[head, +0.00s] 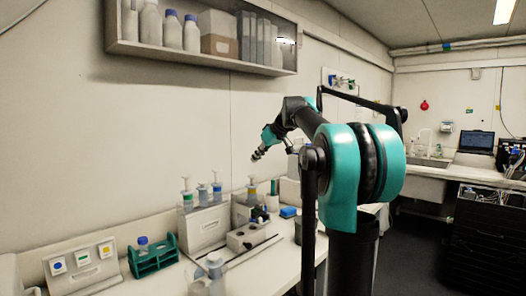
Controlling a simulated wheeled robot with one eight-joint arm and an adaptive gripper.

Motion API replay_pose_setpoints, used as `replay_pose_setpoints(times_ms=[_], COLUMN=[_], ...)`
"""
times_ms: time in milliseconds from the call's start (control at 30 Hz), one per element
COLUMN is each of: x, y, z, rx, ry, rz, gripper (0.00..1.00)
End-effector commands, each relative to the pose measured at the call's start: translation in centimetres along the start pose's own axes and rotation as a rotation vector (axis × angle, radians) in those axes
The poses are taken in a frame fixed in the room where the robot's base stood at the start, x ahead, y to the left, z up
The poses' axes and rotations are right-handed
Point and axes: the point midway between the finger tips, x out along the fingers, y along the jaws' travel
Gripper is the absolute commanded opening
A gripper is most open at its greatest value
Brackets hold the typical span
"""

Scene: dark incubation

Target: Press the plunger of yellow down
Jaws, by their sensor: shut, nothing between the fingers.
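The yellow-banded plunger device (252,191) stands upright at the right end of the row on the bench, with its pale plunger top raised. My gripper (257,156) is small in the head view, shut and empty. It appears above the yellow device, with a visible gap between its tip and the plunger top. I cannot judge the depth between them. The lower part of the yellow device is partly hidden by dark items in front of it.
A wall shelf (200,52) hangs above.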

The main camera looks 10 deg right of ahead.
Motion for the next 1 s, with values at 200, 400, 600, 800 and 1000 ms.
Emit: replay_pose_setpoints(times_ms=[200,400,600,800,1000], x=[2.9,4.0,4.2,4.2,5.4], y=[0.0,0.0,0.0,0.0,0.0], z=[1.6,2.7,2.9,2.9,4.1], rx=[0.000,0.000,0.000,0.000,0.000], ry=[0.000,0.000,-0.001,-0.001,-0.001], rz=[0.001,0.001,0.001,0.001,0.001], gripper=[0.00,0.00,0.00,0.00,0.00])
